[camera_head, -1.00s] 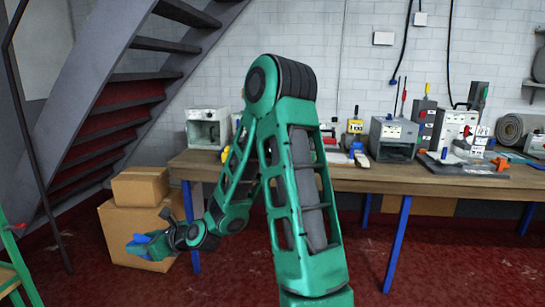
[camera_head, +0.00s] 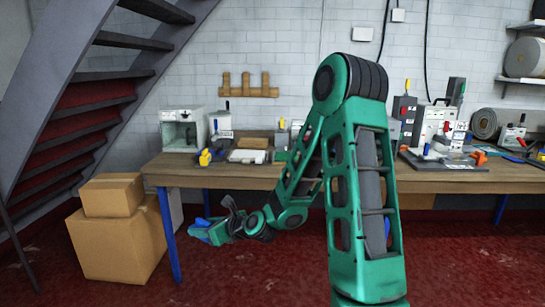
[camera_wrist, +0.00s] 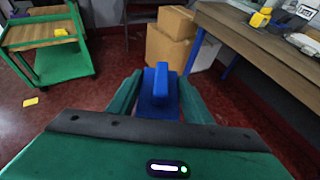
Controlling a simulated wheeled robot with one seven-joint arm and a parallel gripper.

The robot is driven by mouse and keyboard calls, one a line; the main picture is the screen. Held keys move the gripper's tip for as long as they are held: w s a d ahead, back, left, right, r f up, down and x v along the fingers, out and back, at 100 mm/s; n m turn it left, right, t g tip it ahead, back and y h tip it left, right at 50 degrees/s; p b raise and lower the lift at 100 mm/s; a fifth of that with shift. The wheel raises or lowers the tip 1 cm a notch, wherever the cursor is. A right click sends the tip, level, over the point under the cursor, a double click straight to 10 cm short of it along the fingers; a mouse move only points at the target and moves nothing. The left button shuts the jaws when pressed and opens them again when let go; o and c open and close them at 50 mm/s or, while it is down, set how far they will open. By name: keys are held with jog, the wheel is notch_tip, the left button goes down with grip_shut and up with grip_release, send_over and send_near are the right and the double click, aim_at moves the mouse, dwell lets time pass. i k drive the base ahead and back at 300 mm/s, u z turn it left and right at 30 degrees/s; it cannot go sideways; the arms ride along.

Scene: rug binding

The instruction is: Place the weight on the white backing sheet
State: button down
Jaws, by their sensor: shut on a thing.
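My gripper (camera_head: 207,231) is low in front of the workbench's left end, below the height of its top. It is shut on a blue piece, which I take to be the weight (camera_wrist: 160,88). In the wrist view the blue piece stands between the two green fingers, with an upright blue part on a wider blue base. It also shows as a small blue shape in the head view (camera_head: 202,222). I cannot clearly make out the white backing sheet. A pale flat item (camera_head: 247,156) lies on the bench, but I cannot tell whether it is the sheet.
The wooden workbench (camera_head: 225,179) has blue legs and holds several machines and tools. Stacked cardboard boxes (camera_head: 115,240) stand left of it. A green cart (camera_wrist: 62,68) is at the wrist view's upper left. A yellow item (camera_wrist: 31,102) lies on the open red floor.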

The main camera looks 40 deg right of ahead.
aim_at(248, 153)
jog(key=z, duration=0.15)
jog(key=i, duration=0.1)
jog(key=z, duration=0.7)
